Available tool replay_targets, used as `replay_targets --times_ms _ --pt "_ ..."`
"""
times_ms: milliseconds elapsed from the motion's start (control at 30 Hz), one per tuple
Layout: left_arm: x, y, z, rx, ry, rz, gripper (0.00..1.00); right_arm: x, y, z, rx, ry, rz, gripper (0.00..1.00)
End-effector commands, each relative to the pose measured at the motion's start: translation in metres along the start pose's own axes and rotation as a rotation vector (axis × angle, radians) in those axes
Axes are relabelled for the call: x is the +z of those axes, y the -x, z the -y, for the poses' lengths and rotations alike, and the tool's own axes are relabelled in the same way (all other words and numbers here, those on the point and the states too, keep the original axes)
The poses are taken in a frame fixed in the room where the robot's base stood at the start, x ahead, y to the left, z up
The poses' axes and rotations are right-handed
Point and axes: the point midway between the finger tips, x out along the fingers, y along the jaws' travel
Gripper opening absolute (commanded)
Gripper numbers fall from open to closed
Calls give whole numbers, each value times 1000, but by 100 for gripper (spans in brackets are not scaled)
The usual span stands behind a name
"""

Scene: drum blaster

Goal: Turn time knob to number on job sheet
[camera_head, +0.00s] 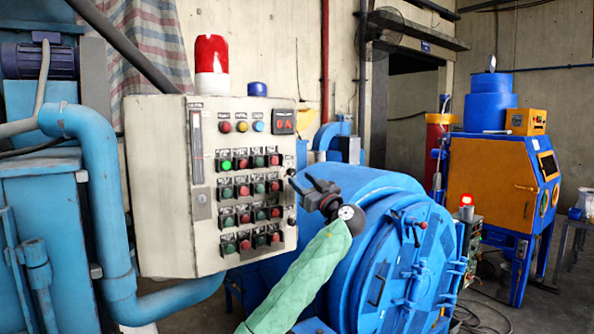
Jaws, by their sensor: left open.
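A cream control panel (160,190) stands left of centre, with rows of red and green buttons and a small red digital display (282,121) at its upper right. Small dark knobs (291,222) run down the panel's right edge; their markings are too small to read, and I cannot tell which is the time knob. My left gripper (300,181), on a green-sleeved arm, is open beside the upper knobs, its fingers pointing left towards the panel. I cannot tell whether it touches one. No job sheet can be made out. My right gripper is out of view.
A large blue drum machine (375,187) with a round door stands right behind my left arm. A red beacon (211,66) tops the panel. Blue pipes (105,190) bound the left. An orange and blue cabinet (490,180) stands at right. Cables lie on the floor.

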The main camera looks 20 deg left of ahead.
Motion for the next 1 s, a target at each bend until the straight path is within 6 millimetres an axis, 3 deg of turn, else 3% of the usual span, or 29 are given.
replay_targets --times_ms 100,300,700,933,1000 --pt "-4 -17 0 -1 -3 -2 45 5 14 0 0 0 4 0" --pt "-2 -31 0 1 -1 0 45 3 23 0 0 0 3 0" --pt "1 -35 0 1 0 0 45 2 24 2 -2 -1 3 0" --pt "0 -35 0 1 0 1 2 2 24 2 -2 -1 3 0" --pt "0 -35 0 1 0 0 0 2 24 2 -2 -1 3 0"
